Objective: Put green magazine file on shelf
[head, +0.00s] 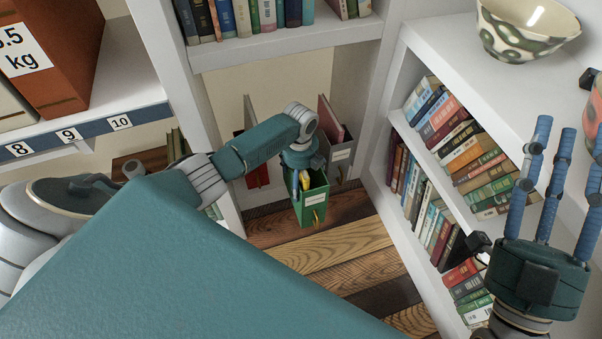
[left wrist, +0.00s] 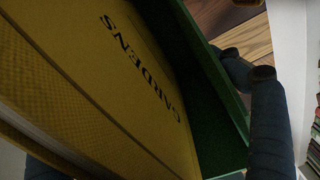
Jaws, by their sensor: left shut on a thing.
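The green magazine file (head: 317,200) is upright in the middle of the head view, with a white label on its front and a yellow book inside. My left gripper (head: 302,181) reaches down from above and is shut on the file. In the left wrist view, the green file wall (left wrist: 222,100) lies beside the yellow book (left wrist: 120,70), marked "GARDENS", with blue fingers close to the wall. The file is in front of the low shelf bay; I cannot tell whether it touches anything beneath. My right gripper (head: 556,175) is open and empty at the right.
A red file (head: 257,176) and a grey file (head: 341,160) stand in the low bay behind, with a gap between them partly hidden by my arm. A white bookcase (head: 425,150) full of books is close on the right, with a patterned bowl (head: 525,30) on top.

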